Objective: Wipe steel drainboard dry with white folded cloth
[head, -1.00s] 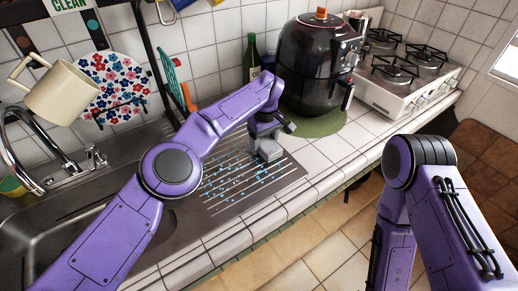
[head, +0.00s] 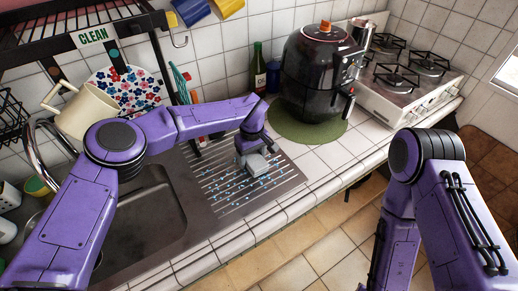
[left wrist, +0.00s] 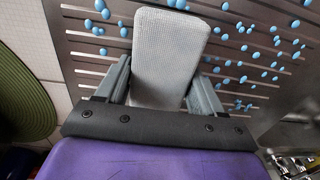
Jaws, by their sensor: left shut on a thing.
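The steel drainboard (head: 220,207) lies right of the sink, with raised ridges and many blue water drops on it. My left gripper (head: 251,152) is over its right part, shut on the pale folded cloth (head: 257,164). In the left wrist view the cloth (left wrist: 170,50) is a light grey-white pad between the two fingers (left wrist: 160,88), with the drainboard (left wrist: 95,50) below it. Drops show on both sides of the cloth. Whether the cloth touches the steel is hard to tell. My right arm is at the right, its gripper out of view.
The sink (head: 140,215) is left of the drainboard.

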